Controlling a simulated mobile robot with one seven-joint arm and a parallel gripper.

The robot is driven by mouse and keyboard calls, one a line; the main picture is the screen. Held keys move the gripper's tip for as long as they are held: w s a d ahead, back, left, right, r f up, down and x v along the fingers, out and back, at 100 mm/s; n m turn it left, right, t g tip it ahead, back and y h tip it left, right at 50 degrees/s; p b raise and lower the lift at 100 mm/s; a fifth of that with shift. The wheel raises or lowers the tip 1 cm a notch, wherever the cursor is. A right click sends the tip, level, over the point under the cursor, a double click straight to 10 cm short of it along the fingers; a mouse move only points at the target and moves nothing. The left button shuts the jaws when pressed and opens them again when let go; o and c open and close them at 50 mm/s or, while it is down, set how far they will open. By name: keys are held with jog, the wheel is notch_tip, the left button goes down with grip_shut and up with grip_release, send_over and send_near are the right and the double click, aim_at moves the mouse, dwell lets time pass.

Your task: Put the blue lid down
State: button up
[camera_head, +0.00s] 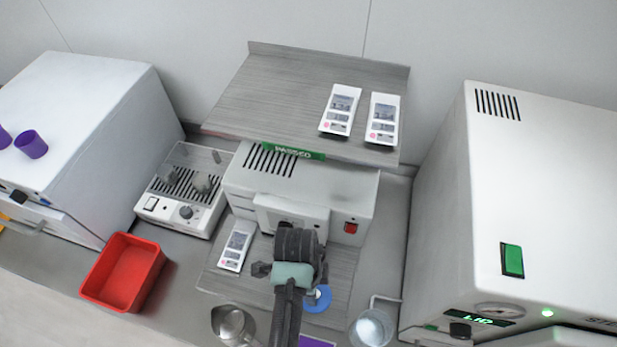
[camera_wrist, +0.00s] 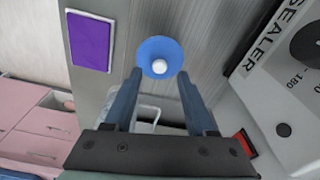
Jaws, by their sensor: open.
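The blue lid (camera_head: 319,298) is a round blue disc with a pale knob in its middle. It lies on the grey wood-grain board in front of the sealer, partly behind my arm in the head view. In the wrist view the blue lid (camera_wrist: 151,47) shows whole, knob facing the camera. My gripper (camera_wrist: 160,74) is open, its two fingers apart on either side of the knob's line. Nothing is clamped between them. I cannot tell the exact gap between fingertips and lid.
The sealer (camera_head: 345,192) stands behind the lid. A purple pad (camera_wrist: 90,42) lies beside it. A metal jug (camera_head: 232,322) and a clear beaker (camera_head: 371,328) stand either side of my arm. A red bin (camera_head: 122,273) is at left, a large white sterilizer (camera_head: 440,200) at right.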

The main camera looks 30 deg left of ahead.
notch_tip(320, 180, up, 8)
jog(key=shift+s+a+b, duration=0.2)
jog(key=shift+a+b, duration=0.15)
jog(key=shift+a, duration=0.1)
dwell(0.3)
